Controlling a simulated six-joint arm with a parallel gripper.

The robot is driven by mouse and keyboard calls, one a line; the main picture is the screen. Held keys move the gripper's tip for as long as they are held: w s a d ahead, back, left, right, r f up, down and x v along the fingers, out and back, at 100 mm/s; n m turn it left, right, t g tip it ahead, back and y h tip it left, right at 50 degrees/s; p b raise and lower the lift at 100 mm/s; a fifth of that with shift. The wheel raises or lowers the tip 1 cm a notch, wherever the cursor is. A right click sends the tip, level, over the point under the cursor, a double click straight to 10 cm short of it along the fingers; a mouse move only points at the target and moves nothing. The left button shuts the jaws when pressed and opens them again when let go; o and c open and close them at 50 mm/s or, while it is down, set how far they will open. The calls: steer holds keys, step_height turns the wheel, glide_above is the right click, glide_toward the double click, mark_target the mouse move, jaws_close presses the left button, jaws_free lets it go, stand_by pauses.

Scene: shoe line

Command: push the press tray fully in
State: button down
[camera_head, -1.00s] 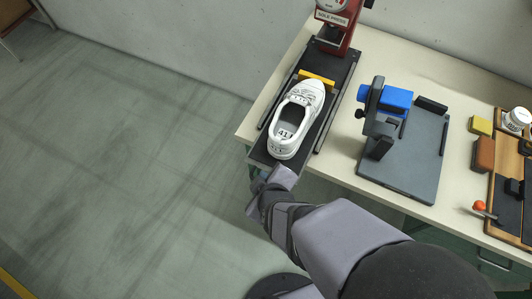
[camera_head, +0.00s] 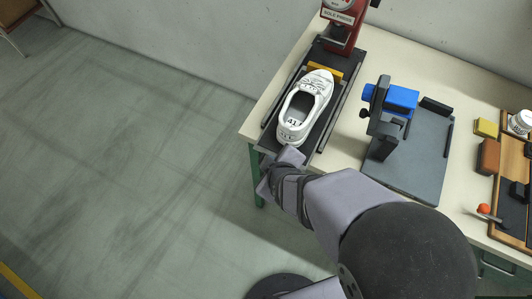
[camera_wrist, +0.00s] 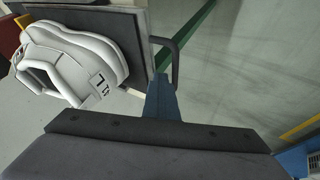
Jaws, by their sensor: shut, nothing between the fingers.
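The press tray (camera_head: 319,126) is a dark plate between two rails on the bench, below the red sole press. It carries a white shoe (camera_head: 322,83) marked 41, heel toward me, with a yellow block (camera_head: 325,71) beyond the toe. Part of the tray's near end is hidden by my wrist. My gripper (camera_head: 286,158) is at that near end. In the wrist view, the tray (camera_wrist: 137,22) has a dark loop handle (camera_wrist: 174,58) on its edge. My shut, empty fingers (camera_wrist: 161,84) reach to the handle's lower end; I cannot tell whether they touch it.
The red sole press (camera_head: 343,25) stands at the back, against the wall. To the right are a grey fixture plate (camera_head: 415,165) with a blue clamp (camera_head: 401,98), a yellow block (camera_head: 486,127), a brown block (camera_head: 488,155) and a wooden board. Open floor lies to the left.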

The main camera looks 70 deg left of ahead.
mark_target(280, 144)
steer(key=w+a+b, duration=0.1)
steer(key=w+a, duration=0.2)
steer(key=w, duration=0.1)
steer(key=shift+a+f+b, duration=0.15)
steer(key=shift+a+b, duration=0.15)
steer(key=shift+a, duration=0.1)
steer(key=shift+w+a, duration=0.1)
steer(key=shift+a, duration=0.05)
steer(key=shift+r, duration=0.2)
steer(key=p+v, duration=0.6)
steer(key=v, duration=0.4)
steer(key=shift+p, duration=0.3)
steer(key=shift+f, duration=0.15)
